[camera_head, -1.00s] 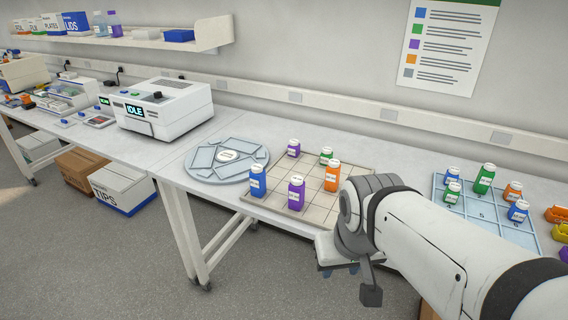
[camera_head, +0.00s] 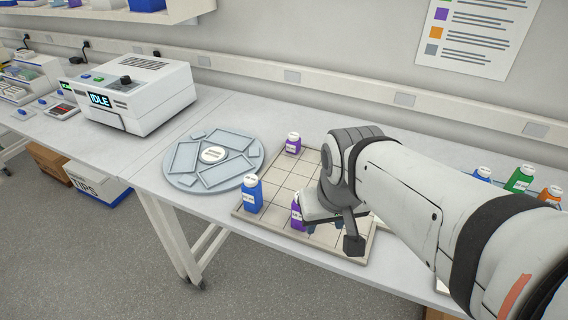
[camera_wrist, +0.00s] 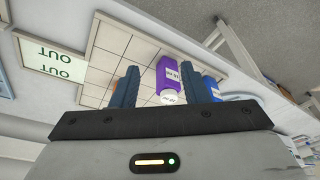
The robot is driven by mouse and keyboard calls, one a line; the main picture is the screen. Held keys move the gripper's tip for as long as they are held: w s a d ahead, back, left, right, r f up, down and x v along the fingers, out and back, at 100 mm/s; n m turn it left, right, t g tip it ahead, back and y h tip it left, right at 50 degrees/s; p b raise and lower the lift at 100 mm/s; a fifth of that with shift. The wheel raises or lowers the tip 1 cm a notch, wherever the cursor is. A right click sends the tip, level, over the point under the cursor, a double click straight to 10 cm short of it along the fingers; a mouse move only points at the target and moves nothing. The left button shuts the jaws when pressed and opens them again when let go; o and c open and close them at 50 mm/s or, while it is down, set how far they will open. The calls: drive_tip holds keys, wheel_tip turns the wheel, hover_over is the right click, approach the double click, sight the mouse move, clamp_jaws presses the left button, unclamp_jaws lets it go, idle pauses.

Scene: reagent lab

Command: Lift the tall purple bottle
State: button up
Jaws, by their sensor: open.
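The tall purple bottle (camera_head: 297,213) stands on the gridded tan board (camera_head: 270,182), partly hidden behind my gripper (camera_head: 324,225) in the head view. In the wrist view the purple bottle (camera_wrist: 165,76), with its white cap and label, shows in the gap between the fingers of my gripper (camera_wrist: 158,67), closer to the right finger. The fingers are apart and empty. I cannot tell how far the bottle is beyond the fingertips. A shorter purple bottle (camera_head: 293,144) stands at the back of the board.
A blue bottle (camera_head: 252,194) stands left of the tall purple one; it shows behind the right finger in the wrist view (camera_wrist: 211,86). An orange object (camera_wrist: 114,88) shows by the left finger. A round grey tray (camera_head: 181,184) lies left. Several bottles, including a green one (camera_head: 519,180), stand right.

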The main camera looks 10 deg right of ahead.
drive_tip(key=shift+o, duration=0.7)
drive_tip(key=shift+w+r, duration=0.1)
drive_tip(key=shift+w, duration=0.2)
drive_tip(key=o, duration=0.4)
drive_tip(key=w+m, duration=0.1)
drive_tip(key=w+m+g+p, duration=0.1)
drive_tip(key=w, duration=0.1)
drive_tip(key=w+m, duration=0.1)
drive_tip(key=w, duration=0.1)
drive_tip(key=shift+w+a, duration=0.2)
drive_tip(key=shift+a, duration=0.15)
drive_tip(key=w+f+m, duration=0.1)
drive_tip(key=w, duration=0.1)
drive_tip(key=w+f+m+g+p, duration=0.1)
drive_tip(key=w+m, duration=0.1)
drive_tip(key=w, duration=0.1)
drive_tip(key=w+f+m+g+p, duration=0.1)
drive_tip(key=w+m, duration=0.1)
drive_tip(key=shift+w+a, duration=0.1)
drive_tip(key=shift+w, duration=0.15)
drive_tip(key=shift+w+f+m, duration=0.1)
drive_tip(key=shift+f+m, duration=0.15)
drive_tip(key=shift+m, duration=0.05)
drive_tip(key=shift+w+f+p, duration=0.15)
drive_tip(key=shift+f+p, duration=0.45)
drive_tip(key=shift+f, duration=3.1)
